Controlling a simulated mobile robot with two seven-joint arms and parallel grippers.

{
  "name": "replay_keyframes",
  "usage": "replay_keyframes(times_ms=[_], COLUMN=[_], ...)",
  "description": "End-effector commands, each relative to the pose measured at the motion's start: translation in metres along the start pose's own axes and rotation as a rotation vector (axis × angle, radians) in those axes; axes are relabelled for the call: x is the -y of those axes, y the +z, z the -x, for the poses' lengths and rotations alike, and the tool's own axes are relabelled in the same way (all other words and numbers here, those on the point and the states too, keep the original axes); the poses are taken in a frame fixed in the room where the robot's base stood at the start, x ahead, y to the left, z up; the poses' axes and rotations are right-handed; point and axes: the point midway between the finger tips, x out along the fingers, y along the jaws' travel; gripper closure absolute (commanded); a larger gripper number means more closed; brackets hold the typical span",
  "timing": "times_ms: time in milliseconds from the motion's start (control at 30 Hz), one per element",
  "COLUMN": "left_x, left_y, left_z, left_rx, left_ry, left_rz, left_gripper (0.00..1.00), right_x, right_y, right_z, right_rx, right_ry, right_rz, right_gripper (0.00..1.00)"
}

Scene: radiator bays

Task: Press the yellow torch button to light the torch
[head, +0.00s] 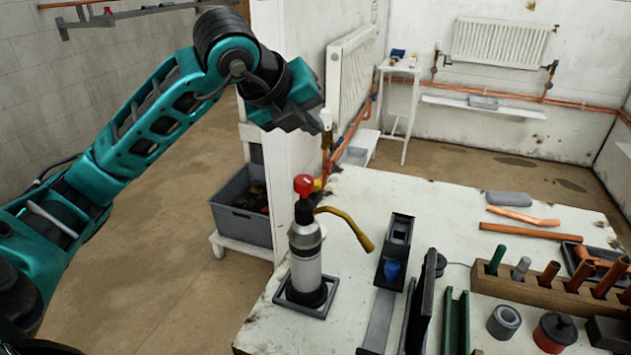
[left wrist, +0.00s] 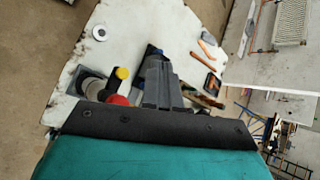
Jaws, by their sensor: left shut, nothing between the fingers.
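The torch (head: 305,255) stands upright in a square dark base on the workbench, with a grey cylinder body, a red knob on top and a curved yellow tube reaching right. A small yellow patch (head: 318,185) shows beside the red knob and looks like the button. In the left wrist view a round yellow thing (left wrist: 122,73) sits beside the red knob (left wrist: 118,100); the torch is partly hidden by my wrist. My left gripper (head: 312,122) is shut and empty, in the air above the torch, apart from it. Its fingers (left wrist: 162,82) also show in the wrist view. My right gripper is not in view.
A grey crate (head: 240,210) sits left of the bench. The bench's far left part is clear.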

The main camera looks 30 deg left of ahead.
Motion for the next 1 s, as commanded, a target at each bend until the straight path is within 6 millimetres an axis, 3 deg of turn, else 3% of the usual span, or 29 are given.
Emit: replay_keyframes(times_ms=[300, 400, 600, 1000], left_x=[-0.025, -0.032, -0.038, -0.038], left_y=[-0.025, -0.032, -0.037, -0.038], left_z=[-0.033, -0.044, -0.051, -0.051], left_rx=[-0.002, 0.001, 0.0, -0.001], left_ry=[0.003, 0.0, 0.0, 0.0], left_rz=[-0.001, -0.001, -0.001, 0.0], left_gripper=[1.0, 1.0, 1.0, 1.0], right_x=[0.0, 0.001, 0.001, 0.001], right_y=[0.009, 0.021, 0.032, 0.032], right_z=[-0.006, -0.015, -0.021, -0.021], right_rx=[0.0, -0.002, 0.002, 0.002], right_ry=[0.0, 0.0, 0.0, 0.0], right_rz=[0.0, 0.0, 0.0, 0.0], right_gripper=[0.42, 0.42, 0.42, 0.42])
